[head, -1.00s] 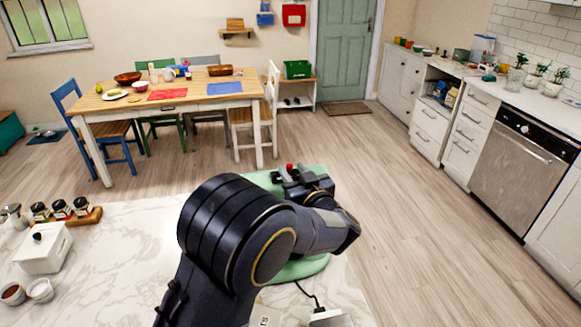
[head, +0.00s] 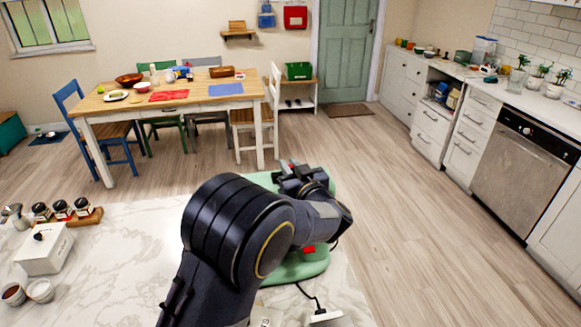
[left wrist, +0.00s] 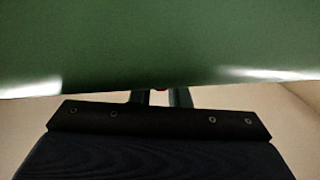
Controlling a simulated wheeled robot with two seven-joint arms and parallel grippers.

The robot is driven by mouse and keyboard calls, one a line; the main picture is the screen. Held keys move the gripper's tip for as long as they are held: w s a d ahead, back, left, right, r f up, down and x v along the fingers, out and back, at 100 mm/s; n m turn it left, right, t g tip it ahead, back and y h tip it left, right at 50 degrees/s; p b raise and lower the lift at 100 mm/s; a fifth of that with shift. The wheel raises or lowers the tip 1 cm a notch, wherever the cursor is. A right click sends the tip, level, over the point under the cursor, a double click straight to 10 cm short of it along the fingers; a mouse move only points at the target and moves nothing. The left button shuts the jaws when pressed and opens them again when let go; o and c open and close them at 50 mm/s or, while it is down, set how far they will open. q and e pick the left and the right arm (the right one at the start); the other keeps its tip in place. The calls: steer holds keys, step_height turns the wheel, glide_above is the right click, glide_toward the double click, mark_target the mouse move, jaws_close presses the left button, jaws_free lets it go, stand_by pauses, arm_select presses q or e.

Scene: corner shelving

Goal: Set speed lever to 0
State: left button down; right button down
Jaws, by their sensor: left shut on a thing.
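The green stand mixer (head: 298,270) stands at the end of the marble counter, largely hidden behind my left arm. My left gripper (head: 291,173) is at the mixer's far part, shut on the small red-tipped speed lever (head: 291,167). The lever's exact setting cannot be read. A second red piece (head: 309,249) shows on the mixer's near part. My right gripper is not in view.
The marble counter (head: 125,265) holds a white lidded box (head: 44,250), small bowls and a jar rack (head: 82,218) at left. A cord (head: 307,293) lies by the mixer's base. Open floor lies beyond, with a dining table (head: 190,97) behind.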

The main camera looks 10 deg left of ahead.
arm_select(q)
steer(key=shift+w+d+r+p, duration=0.1)
steer(key=shift+w+d+p, duration=0.2)
steer(key=shift+d+p, duration=0.35)
steer(key=shift+d, duration=0.3)
steer(key=c, duration=1.4)
jaws_free()
steer(key=shift+c, duration=0.2)
steer(key=b+v, duration=0.2)
steer(key=v, duration=0.5)
steer(key=shift+s+d, duration=0.25)
steer(key=shift+s, duration=0.05)
